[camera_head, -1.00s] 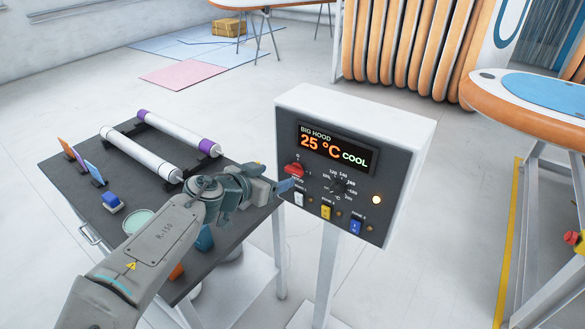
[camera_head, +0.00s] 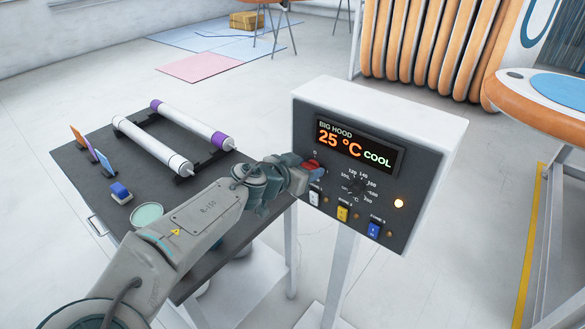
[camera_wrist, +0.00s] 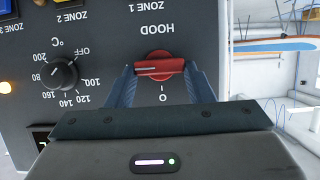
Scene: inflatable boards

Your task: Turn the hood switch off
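The hood switch is a red rotary knob (camera_head: 311,167) on the big hood's control panel (camera_head: 412,192), partly hidden by my gripper in the head view. In the wrist view, which shows the panel upside down, the red knob (camera_wrist: 160,68) lies crosswise. Its white line points to picture left, away from the "O" mark below it. My gripper (camera_wrist: 160,76) has one dark finger at each end of the knob, with no clear gap. In the head view, my gripper (camera_head: 306,172) is at the panel's left side. The display (camera_head: 355,147) reads 25 °C COOL.
A black temperature dial (camera_wrist: 60,74) is beside the switch. White (camera_head: 314,198), yellow (camera_head: 342,213) and blue (camera_head: 374,230) zone switches sit below. An amber lamp (camera_head: 399,203) is lit. A dark table (camera_head: 84,185) with rollers stands at left.

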